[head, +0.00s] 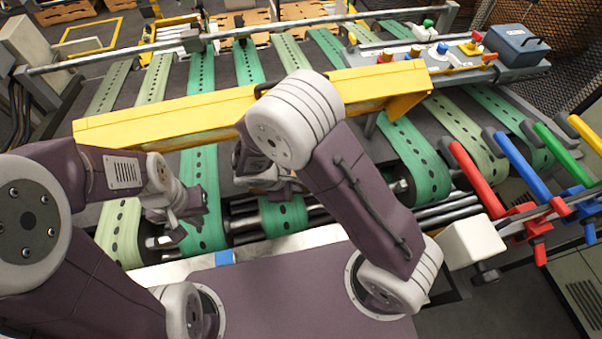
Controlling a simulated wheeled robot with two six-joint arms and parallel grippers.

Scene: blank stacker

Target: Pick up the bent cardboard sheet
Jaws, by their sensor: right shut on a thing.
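I cannot make out the bent cardboard sheet in the head view. My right gripper (268,186) is low over the front of the belts, largely hidden behind my own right arm. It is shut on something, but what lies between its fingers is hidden. My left gripper (190,224) is to the left of it, pointing down over a green belt near the front rollers. Its fingers look apart, with nothing visible between them.
A yellow beam (390,92) crosses above the green belts (412,150), just beyond my grippers. Metal rollers (450,205) run along the front. Red (472,178), blue (522,165) and green (560,150) levers stand at the right. A blue-grey box (515,45) sits at the back right.

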